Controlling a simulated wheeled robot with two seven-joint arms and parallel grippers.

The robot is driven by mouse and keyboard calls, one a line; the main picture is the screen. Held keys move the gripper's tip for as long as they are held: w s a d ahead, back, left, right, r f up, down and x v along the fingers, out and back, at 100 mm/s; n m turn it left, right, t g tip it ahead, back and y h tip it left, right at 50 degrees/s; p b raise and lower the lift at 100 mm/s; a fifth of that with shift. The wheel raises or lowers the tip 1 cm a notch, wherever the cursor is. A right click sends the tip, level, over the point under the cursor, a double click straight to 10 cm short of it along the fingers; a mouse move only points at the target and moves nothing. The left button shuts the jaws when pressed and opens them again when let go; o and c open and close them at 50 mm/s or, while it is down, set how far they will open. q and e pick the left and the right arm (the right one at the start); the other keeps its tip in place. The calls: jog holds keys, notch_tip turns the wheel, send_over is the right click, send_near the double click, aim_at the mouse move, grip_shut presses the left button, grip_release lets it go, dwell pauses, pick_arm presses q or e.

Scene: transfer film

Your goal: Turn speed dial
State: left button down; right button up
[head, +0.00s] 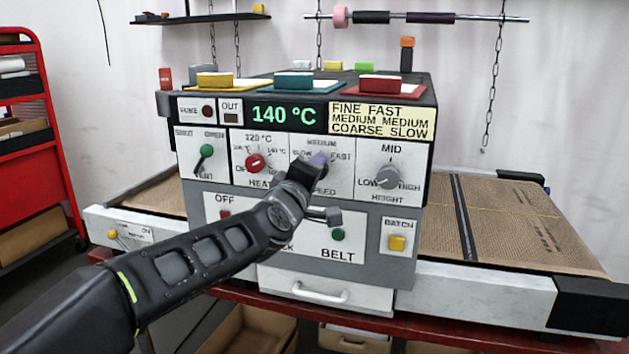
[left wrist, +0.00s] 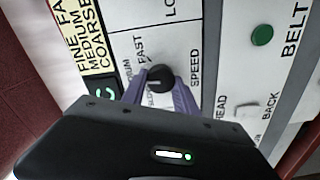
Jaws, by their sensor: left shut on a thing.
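The speed dial (left wrist: 160,78) is a small black knob with a white pointer mark on the machine's white panel. In the left wrist view its pointer faces roughly toward the MEDIUM label, with FAST and SLOW on either side. My left gripper (left wrist: 158,92) has its two purple fingers on opposite sides of the knob, shut on it. In the head view my left gripper (head: 317,163) reaches the panel from the lower left and hides most of the dial. My right gripper is in neither view.
The red heat dial (head: 255,163) is left of the speed dial and the grey height dial (head: 388,178) is right. The display (head: 284,114) reads 140 °C, beside a fine/medium/coarse chart (head: 381,120). The green belt button (head: 337,235) sits below. A brown conveyor (head: 520,220) extends right.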

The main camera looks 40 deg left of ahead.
pick_arm(q)
jog(key=shift+n, duration=0.5)
jog(key=c, duration=0.9)
grip_release()
jog(key=shift+c, duration=0.2)
jog(key=v, duration=0.7)
jog(key=shift+s, duration=0.4)
jog(key=shift+d, duration=0.1)
